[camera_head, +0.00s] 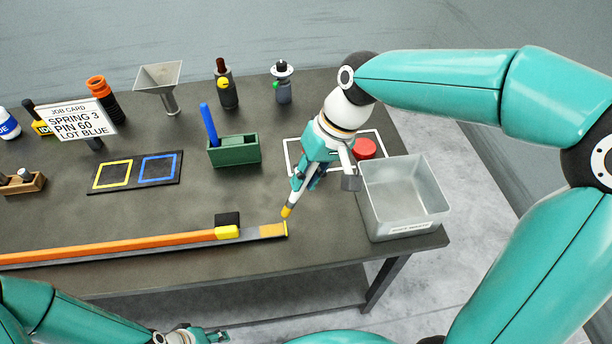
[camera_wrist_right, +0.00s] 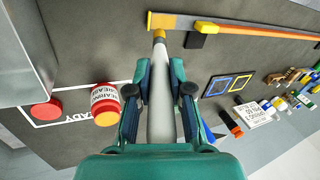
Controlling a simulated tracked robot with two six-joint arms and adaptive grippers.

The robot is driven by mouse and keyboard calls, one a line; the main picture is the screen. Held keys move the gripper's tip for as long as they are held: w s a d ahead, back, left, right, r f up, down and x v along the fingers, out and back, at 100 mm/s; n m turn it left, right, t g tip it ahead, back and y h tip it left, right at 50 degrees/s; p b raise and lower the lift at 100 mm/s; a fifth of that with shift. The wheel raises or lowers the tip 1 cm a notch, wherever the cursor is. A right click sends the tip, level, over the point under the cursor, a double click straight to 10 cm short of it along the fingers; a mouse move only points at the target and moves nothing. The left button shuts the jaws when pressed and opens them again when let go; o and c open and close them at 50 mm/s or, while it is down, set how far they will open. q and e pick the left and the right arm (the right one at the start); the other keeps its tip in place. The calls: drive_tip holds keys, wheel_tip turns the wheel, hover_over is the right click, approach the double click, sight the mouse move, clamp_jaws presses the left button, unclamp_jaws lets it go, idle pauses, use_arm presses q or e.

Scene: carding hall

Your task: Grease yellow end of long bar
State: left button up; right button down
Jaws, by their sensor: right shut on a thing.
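The long orange bar (camera_head: 120,246) lies along the table's front edge, with a yellow block (camera_head: 228,232) near its right end. Past it a grey strip runs to a tan-yellow end patch (camera_head: 272,231). My right gripper (camera_head: 308,172) is shut on a pale stick-like tool with a yellow tip (camera_head: 287,211). In the right wrist view the tool (camera_wrist_right: 160,110) points at the patch (camera_wrist_right: 162,21); I cannot tell whether they touch. A labelled grease jar (camera_wrist_right: 104,102), open with orange content, stands by a red lid (camera_head: 364,148). My left gripper (camera_head: 212,334) is low at the front.
A clear bin (camera_head: 375,212) stands at the table's right edge. A green holder (camera_head: 248,152) with a blue handle, a black mat (camera_head: 112,184) with yellow and blue squares, a job card (camera_head: 75,120), a funnel (camera_head: 167,104) and bottles stand behind. The middle is clear.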

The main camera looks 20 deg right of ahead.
drive_tip(key=shift+r+p, duration=1.25)
drive_tip(key=shift+r, duration=0.35)
drive_tip(key=shift+f, duration=0.2)
